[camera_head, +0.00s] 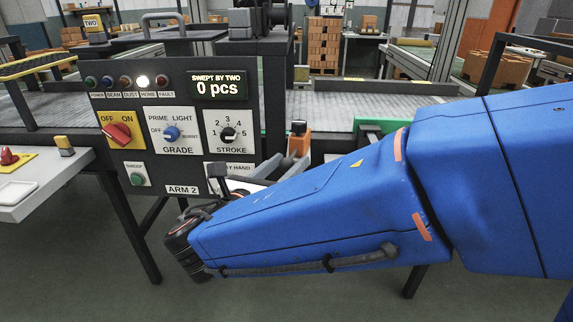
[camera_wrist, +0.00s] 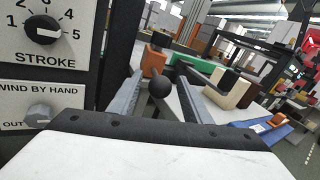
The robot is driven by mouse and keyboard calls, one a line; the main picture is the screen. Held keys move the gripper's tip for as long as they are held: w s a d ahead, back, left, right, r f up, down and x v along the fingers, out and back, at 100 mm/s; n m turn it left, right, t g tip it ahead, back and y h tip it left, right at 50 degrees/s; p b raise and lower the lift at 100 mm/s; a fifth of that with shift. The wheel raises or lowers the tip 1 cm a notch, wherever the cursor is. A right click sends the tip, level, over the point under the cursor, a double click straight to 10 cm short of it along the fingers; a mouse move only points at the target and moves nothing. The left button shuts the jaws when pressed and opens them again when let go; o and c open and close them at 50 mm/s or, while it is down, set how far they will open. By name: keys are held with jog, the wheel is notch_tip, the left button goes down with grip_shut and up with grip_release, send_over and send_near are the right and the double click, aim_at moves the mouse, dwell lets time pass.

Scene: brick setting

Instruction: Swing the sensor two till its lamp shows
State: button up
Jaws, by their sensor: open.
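In the lamp row on the dark ARM 2 panel (camera_head: 180,88), the HOME lamp (camera_head: 143,81) glows white and the BEAM lamp (camera_head: 107,81) looks unlit. My gripper (camera_wrist: 160,79) is open beside the panel's right edge. A black ball knob (camera_wrist: 160,87) appears between its fingers; contact cannot be told. In the head view my blue forearm hides most of the gripper.
The display (camera_head: 218,86) reads 0 pcs. The STROKE dial (camera_head: 228,134) is near my gripper. An orange block (camera_head: 298,141) with a black top stands beyond the fingers. A grey conveyor (camera_head: 330,112) runs behind. A white side table (camera_head: 40,190) is at left.

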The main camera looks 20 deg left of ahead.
grip_shut()
jog(key=shift+d+n+y, duration=0.8)
jog(key=shift+n+y, duration=0.2)
jog(key=shift+y, duration=0.5)
grip_release()
